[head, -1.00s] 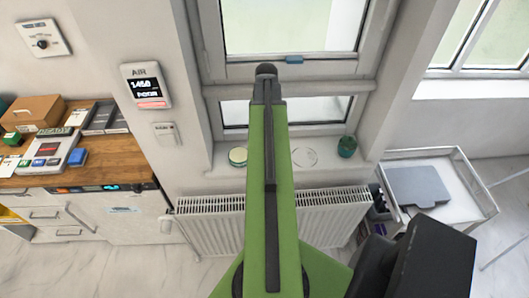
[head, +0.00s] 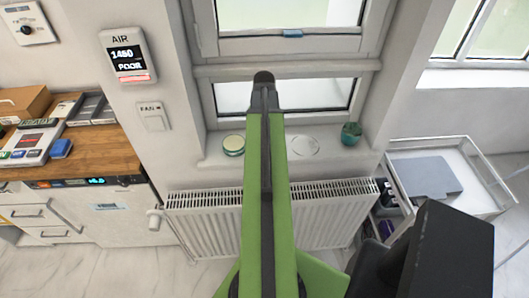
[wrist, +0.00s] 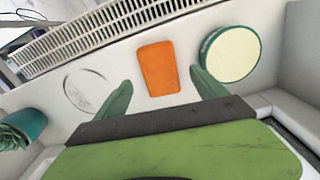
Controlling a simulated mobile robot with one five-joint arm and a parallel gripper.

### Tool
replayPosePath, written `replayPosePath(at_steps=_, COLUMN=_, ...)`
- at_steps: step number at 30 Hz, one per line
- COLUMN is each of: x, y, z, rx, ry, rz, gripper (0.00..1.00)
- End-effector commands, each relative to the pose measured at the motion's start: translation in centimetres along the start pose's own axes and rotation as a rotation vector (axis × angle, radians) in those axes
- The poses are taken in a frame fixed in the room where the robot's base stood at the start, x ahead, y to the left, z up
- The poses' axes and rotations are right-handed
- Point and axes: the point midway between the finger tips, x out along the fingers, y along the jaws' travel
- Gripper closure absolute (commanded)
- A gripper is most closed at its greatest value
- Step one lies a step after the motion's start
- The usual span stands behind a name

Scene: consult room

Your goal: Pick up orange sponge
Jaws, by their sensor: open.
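The orange sponge (wrist: 158,68) lies flat on the white windowsill (wrist: 262,98) in the wrist view. My gripper (wrist: 160,77) is open, with one dark green finger on each side of the sponge's near end in the picture. Gaps show between the fingers and the sponge, and I cannot tell the height above it. In the head view my gripper (head: 264,78) is at the far end of my green arm, in front of the window. The sponge is hidden behind my arm there.
On the sill, a round cream-topped tin (head: 233,144) stands left of my arm; a clear dish (head: 303,145) and teal plant pot (head: 351,132) are right. A radiator (head: 335,205) is below. A wooden counter (head: 100,146) is left, and a white trolley (head: 472,153) right.

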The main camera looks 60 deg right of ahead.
Motion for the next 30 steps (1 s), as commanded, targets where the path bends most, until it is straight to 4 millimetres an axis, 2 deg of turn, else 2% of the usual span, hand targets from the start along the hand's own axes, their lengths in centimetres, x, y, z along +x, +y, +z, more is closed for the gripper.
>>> replayPosePath(at_steps=4, x=1.5, y=0.1, z=0.0, rx=0.0, ry=0.0, rz=0.0, gripper=0.18)
replayPosePath(at_steps=10, x=5.0, y=0.2, z=0.0, rx=0.001, ry=-0.001, rz=0.0, gripper=0.18)
replayPosePath(at_steps=19, x=5.0, y=0.2, z=0.0, rx=0.001, ry=-0.001, rz=-0.001, gripper=0.19)
replayPosePath(at_steps=30, x=5.0, y=0.2, z=0.0, rx=0.002, ry=-0.001, rz=-0.001, gripper=0.68)
